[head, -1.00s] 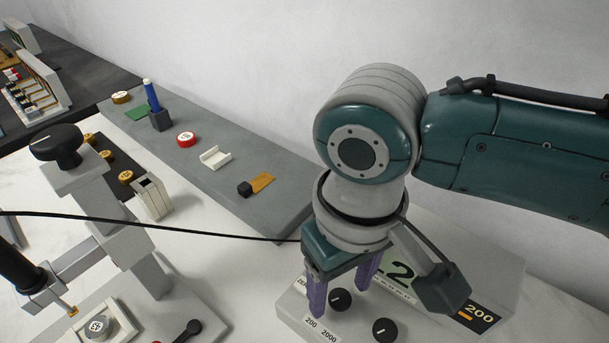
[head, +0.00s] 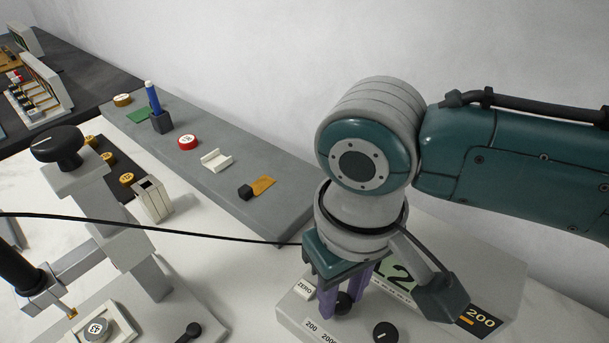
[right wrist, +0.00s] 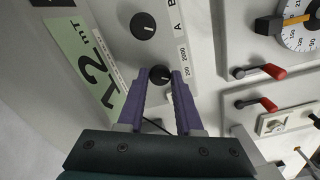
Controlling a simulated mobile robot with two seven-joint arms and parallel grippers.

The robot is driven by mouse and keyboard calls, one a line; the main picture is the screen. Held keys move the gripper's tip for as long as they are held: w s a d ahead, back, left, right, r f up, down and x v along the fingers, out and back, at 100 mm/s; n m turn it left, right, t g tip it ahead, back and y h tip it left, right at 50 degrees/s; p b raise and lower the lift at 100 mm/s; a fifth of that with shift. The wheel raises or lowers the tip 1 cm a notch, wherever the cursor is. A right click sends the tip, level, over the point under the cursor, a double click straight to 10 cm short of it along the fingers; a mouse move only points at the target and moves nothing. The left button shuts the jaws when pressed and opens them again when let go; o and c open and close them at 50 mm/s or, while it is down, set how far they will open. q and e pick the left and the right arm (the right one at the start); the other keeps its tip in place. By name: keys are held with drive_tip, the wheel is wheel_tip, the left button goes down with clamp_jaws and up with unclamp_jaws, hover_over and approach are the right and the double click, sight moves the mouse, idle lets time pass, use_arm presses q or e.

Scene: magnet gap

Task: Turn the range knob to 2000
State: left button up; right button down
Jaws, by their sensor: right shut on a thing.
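The range knob (head: 343,303) is a small black round knob on the grey meter box (head: 292,312), beside the label with 200 and 2000 (head: 320,331). My right gripper (head: 346,298) points down and is shut on this knob, one purple finger on each side. In the right wrist view, the range knob (right wrist: 160,75) sits between the fingertips (right wrist: 161,78), next to the 200 and 2000 label (right wrist: 186,62). Its white mark is partly visible, but I cannot tell exactly where it points. My left gripper is not in view.
A second black knob (head: 385,331) is close to the right gripper. The box has a green display (head: 400,274). A dark cable (head: 200,231) crosses to the left. A grey shelf (head: 225,200) with small parts lies behind, and a stand (head: 150,265) is at left.

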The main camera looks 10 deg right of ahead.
drive_tip(key=shift+n, duration=0.3)
drive_tip(key=shift+r+n+p, duration=0.15)
drive_tip(key=shift+n+p, duration=0.65)
drive_tip(key=shift+p, duration=0.1)
drive_tip(key=n+p, duration=0.1)
drive_tip(key=n, duration=0.1)
drive_tip(key=shift+n, duration=0.4)
drive_tip(key=n+p, duration=0.1)
drive_tip(key=n, duration=0.3)
drive_tip(key=shift+p, duration=0.3)
drive_tip(key=shift+n, duration=1.4)
